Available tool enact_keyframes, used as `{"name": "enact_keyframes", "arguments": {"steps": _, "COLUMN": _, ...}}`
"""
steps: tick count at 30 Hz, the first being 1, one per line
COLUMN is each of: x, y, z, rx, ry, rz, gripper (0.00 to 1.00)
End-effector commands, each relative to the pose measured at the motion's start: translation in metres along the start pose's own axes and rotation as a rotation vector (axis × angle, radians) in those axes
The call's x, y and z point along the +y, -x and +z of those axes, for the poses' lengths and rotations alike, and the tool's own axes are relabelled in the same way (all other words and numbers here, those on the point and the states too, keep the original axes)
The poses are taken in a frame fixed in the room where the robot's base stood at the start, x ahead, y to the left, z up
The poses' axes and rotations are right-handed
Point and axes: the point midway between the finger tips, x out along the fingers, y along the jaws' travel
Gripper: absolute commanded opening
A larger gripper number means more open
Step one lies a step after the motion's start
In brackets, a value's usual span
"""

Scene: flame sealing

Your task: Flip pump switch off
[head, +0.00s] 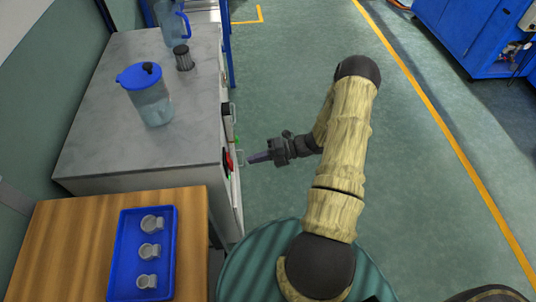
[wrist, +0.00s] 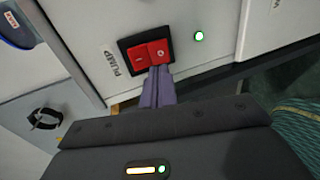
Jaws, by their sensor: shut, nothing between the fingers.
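The pump switch (wrist: 149,53) is a red rocker in a black frame on a light panel, with a "PUMP" label (wrist: 110,64) beside it. In the head view the red switch (head: 229,161) shows at the cabinet's right side. My gripper (wrist: 160,70) is shut and empty. Its purple fingertips are at the lower edge of the rocker, by the half marked with a circle; I cannot tell whether they touch it. In the head view my gripper (head: 250,159) points left at the switch. A green light (wrist: 199,36) glows right of the switch.
The grey-topped cabinet (head: 85,122) bears a blue-lidded pitcher (head: 150,98) and a dark-topped container (head: 184,60). A wooden table (head: 60,255) with a blue tray (head: 126,235) of several grey parts stands in front.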

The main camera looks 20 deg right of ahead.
Motion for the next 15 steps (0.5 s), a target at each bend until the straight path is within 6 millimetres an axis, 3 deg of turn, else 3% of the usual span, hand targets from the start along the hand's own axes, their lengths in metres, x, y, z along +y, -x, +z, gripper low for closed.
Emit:
{"name": "enact_keyframes", "arguments": {"steps": 6, "x": 0.0, "y": -0.038, "z": -0.001, "rx": 0.004, "ry": 0.0, "rz": 0.0, "gripper": 0.0}}
{"name": "enact_keyframes", "arguments": {"steps": 15, "x": 0.0, "y": -0.054, "z": -0.001, "rx": 0.001, "ry": 0.0, "rz": -0.001, "gripper": 0.0}}
